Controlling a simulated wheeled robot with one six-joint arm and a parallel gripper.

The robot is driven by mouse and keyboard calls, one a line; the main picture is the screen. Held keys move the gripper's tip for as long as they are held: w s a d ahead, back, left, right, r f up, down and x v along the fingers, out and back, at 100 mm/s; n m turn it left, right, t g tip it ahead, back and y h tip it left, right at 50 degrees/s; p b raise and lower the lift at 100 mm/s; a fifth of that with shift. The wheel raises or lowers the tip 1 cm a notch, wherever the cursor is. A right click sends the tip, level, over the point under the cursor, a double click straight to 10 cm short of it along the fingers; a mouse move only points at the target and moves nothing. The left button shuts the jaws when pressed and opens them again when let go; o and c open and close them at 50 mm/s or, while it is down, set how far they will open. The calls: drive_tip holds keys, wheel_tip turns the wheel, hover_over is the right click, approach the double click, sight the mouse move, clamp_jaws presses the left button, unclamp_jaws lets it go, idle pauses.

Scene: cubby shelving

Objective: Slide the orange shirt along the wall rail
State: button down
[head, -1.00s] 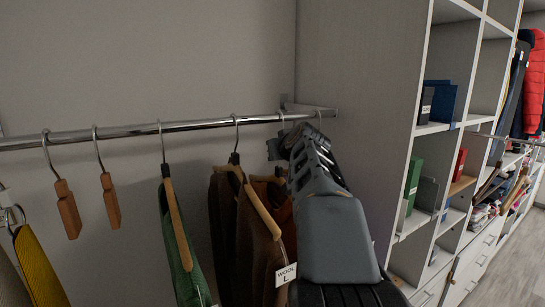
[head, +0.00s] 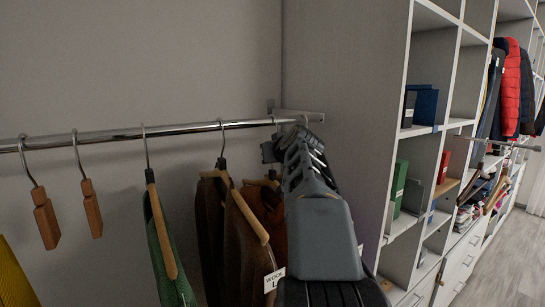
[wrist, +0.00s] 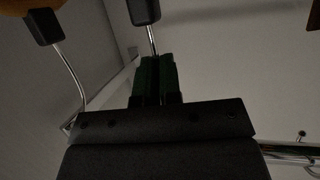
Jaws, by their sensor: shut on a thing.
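A rust-orange garment (head: 268,203), which looks like the orange shirt, hangs at the right part of the chrome wall rail (head: 180,127). It is mostly hidden behind a brown wool garment (head: 245,245) and my arm. My gripper (head: 275,150) is at the hangers just below the rail near its right end. In the wrist view my gripper's green fingers (wrist: 153,82) are shut on a thin metal hanger hook (wrist: 153,40) below a black hanger block (wrist: 143,10). Which garment hangs from that hook is hidden. A second hook (wrist: 70,75) stands left of the fingers, apart from them.
A tall grey shelf side panel (head: 345,90) closes off the rail's right end, at a wall bracket (head: 300,115). A green garment (head: 165,245), two bare wooden hangers (head: 91,208) and a yellow garment (head: 15,275) hang to the left, with gaps between them.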

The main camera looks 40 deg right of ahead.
drive_tip(key=c, duration=1.2)
unclamp_jaws()
drive_tip(key=shift+s, duration=0.1)
drive_tip(key=b+v, duration=0.3)
drive_tip(key=v, duration=1)
drive_tip(key=shift+s+a+r, duration=0.15)
drive_tip(key=shift+s, duration=0.15)
drive_tip(key=shift+s, duration=0.1)
